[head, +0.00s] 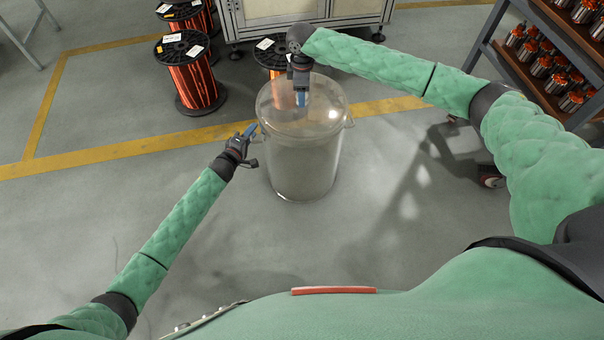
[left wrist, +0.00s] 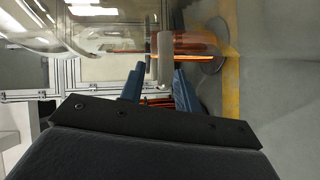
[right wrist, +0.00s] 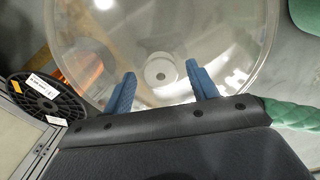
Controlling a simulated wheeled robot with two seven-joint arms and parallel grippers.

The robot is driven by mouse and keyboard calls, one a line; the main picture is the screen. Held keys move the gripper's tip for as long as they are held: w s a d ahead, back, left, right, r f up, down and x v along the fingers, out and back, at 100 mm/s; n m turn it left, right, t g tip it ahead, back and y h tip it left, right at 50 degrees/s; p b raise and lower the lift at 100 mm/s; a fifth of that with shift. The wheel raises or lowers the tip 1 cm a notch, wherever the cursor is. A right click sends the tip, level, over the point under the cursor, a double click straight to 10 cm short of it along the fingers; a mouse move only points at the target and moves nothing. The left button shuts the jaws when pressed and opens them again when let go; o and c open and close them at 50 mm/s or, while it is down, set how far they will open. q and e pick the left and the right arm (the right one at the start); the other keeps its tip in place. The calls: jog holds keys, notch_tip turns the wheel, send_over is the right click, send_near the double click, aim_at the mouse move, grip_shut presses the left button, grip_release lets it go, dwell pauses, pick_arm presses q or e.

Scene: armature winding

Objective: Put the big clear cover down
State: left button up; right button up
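The big clear cover (head: 303,165) is an upright, see-through drum shape in the middle of the head view, with a small handle on each side. It looks empty, and its base appears to be on the floor. My left gripper (head: 250,130) is at its left handle; in the left wrist view a pale handle piece (left wrist: 165,62) lies between the open fingers (left wrist: 158,85), with a gap on one side. My right gripper (head: 302,98) is over the cover's top. In the right wrist view its fingers (right wrist: 162,88) are wide apart, facing the round top knob (right wrist: 160,73).
Copper wire spools (head: 195,80) stand behind and left of the cover, with a cabinet (head: 270,12) at the back. A shelf of wound armatures (head: 545,60) is at the upper right. A yellow line (head: 120,150) crosses the floor. Floor at left and front is clear.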

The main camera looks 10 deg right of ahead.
jog(key=shift+r, duration=0.55)
pick_arm(q)
jog(key=v, duration=1.2)
pick_arm(e)
notch_tip(320, 180, up, 11)
jog(key=shift+f, duration=0.1)
dwell(0.4)
